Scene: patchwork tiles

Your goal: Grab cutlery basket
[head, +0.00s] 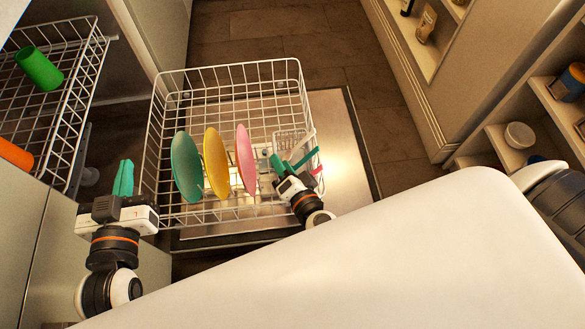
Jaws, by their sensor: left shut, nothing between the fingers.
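The cutlery basket (292,138) is a small white wire basket at the right side of the pulled-out lower dishwasher rack (232,72). My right gripper (292,160) is at the near side of the basket, its teal fingers spread apart and overlapping the basket in the picture. I cannot tell whether they touch it. The gripper hides part of the basket's near side. A small pink item (318,172) shows at the basket's right edge. My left gripper (123,178) is shut and empty, left of the rack's near left corner, away from the basket.
A green plate (186,166), a yellow plate (215,165) and a pink plate (245,160) stand in the rack left of the basket. The upper rack (62,100) at the left holds a green cup (40,68) and an orange item (14,155). Shelves (500,150) stand at the right.

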